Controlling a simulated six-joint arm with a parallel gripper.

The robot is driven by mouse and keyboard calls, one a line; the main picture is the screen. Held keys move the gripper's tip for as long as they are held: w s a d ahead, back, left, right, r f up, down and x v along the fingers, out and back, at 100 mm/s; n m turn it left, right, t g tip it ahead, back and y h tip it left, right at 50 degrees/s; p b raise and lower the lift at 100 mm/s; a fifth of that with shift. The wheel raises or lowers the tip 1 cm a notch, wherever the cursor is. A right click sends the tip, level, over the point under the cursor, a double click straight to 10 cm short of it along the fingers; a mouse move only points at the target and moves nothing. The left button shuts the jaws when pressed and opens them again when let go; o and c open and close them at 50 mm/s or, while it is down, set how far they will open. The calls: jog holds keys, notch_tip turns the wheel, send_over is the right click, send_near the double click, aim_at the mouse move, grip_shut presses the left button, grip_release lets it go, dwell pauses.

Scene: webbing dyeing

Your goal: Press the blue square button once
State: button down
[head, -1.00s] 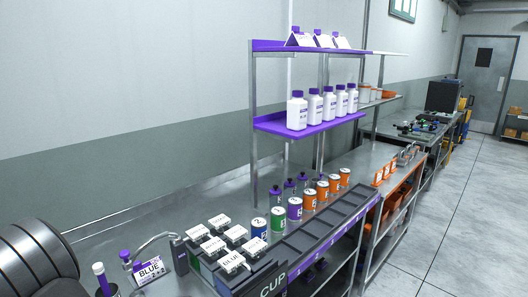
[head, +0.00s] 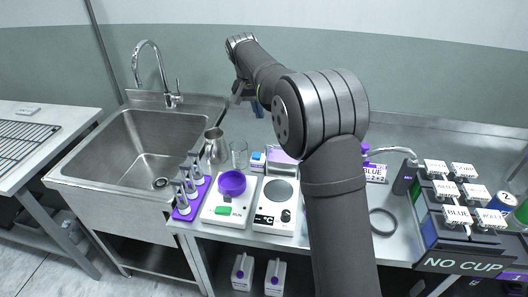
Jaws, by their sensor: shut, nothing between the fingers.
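A small white block with a blue square face (head: 257,158) stands at the back of the bench, between a clear glass beaker and a lilac-topped device; it is too small to tell for sure that it is the button. My arm crosses the middle of the head view, bends back toward the wall and then hangs down. My gripper (head: 246,98) is small and partly hidden at the arm's far end, above and behind this block and apart from it. It is shut with nothing seen in it.
A sink (head: 132,135) is at left. A purple bowl (head: 231,183) sits on a white device with a green button (head: 223,210). A hotplate (head: 278,193) marked °C stands beside it. A metal jug (head: 215,146) and purple-based bottles (head: 188,192) are close by. Labelled trays (head: 465,265) are at right.

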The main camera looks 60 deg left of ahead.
aim_at(255, 156)
jog(key=shift+s+d+f+n+t+y, duration=0.1)
jog(key=shift+s+f+n+t+y, duration=0.25)
jog(key=shift+f+n+t+y, duration=0.45)
jog(key=shift+s+d+f+n+t+y, duration=0.1)
jog(key=shift+s+f+n+t+y, duration=0.25)
jog(key=shift+f+n+t+y, duration=0.45)
jog(key=shift+s+d+f+n+t+y, duration=0.1)
jog(key=shift+s+f+n+t+y, duration=0.35)
jog(key=shift+n+t, duration=0.6)
jog(key=shift+w+a+f, duration=0.1)
jog(key=shift+f, duration=4.35)
jog(key=shift+f, duration=0.15)
jog(key=shift+f, duration=0.3)
